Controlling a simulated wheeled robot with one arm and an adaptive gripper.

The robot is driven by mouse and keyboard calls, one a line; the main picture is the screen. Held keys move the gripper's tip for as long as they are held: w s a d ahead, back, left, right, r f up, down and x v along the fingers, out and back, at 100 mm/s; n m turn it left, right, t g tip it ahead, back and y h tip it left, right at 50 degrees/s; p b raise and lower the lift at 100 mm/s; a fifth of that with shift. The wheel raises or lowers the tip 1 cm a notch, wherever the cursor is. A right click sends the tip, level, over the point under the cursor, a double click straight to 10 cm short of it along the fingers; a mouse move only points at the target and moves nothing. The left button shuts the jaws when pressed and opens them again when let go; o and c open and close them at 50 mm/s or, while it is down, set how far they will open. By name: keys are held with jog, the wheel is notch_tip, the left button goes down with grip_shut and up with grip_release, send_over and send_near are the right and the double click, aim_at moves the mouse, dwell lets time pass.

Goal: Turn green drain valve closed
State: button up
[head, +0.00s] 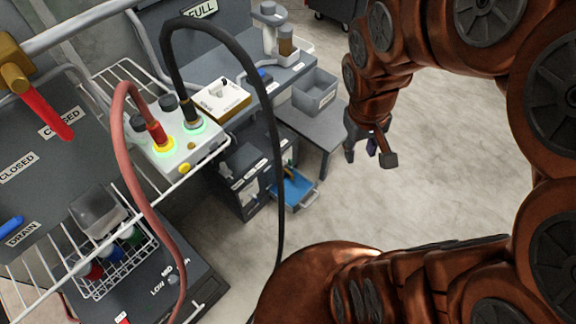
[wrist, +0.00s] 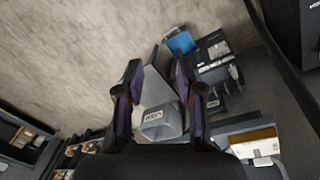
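No green valve handle can be made out in either view. On the grey panel (head: 40,170) at the left of the head view, a blue handle (head: 10,227) sits above a DRAIN label (head: 23,234). A red valve handle (head: 46,112) hangs slanted from a brass body near two CLOSED labels. My gripper (head: 370,150) is open and empty over the floor, well right of the panel. Its two fingers stand apart in the wrist view (wrist: 159,80), with a grey bin (wrist: 162,122) visible between and beyond them.
A white box with red and black cables (head: 180,145) stands on a wire shelf. A wire basket (head: 115,260) holds small coloured items. Beyond are a grey bench with a bin (head: 314,90) and an open blue drawer (head: 292,188). The floor (head: 450,160) is clear around my gripper.

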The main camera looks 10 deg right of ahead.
aim_at(290, 162)
jog(key=w+d+f+n+t+y+b, duration=0.1)
jog(key=w+d+f+n+t+b, duration=0.15)
jog(key=w+f+b, duration=0.85)
jog(key=w+d+f+n+t+b, duration=0.1)
jog(key=w+d+f+t+b, duration=0.25)
jog(key=w+f, duration=1.4)
jog(key=w+a+f+n+t+y+b, duration=0.1)
jog(key=w+a+f+y+b, duration=0.15)
jog(key=f+b, duration=0.6)
jog(key=w+a+f+n+t+y+b, duration=0.1)
jog(key=w+a+f+t+y+b, duration=0.15)
jog(key=f, duration=1.05)
jog(key=w+a+f+n+t+y+b, duration=0.15)
jog(key=a+f+y+b, duration=0.35)
jog(key=f, duration=0.6)
jog(key=shift+g+h, duration=0.4)
jog(key=shift+h, duration=0.4)
jog(key=shift+w+a+f+b, duration=0.25)
jog(key=shift+w+f+b, duration=0.3)
jog(key=shift+w, duration=0.4)
jog(key=shift+w+a+f+b, duration=0.3)
jog(key=shift+w+b, duration=0.35)
jog(key=shift+w, duration=0.3)
jog(key=shift+w+a+f+b, duration=0.25)
jog(key=shift+w+f+b, duration=0.3)
jog(key=shift+w, duration=0.4)
jog(key=shift+r, duration=0.1)
jog(key=shift+c, duration=0.2)
grip_shut()
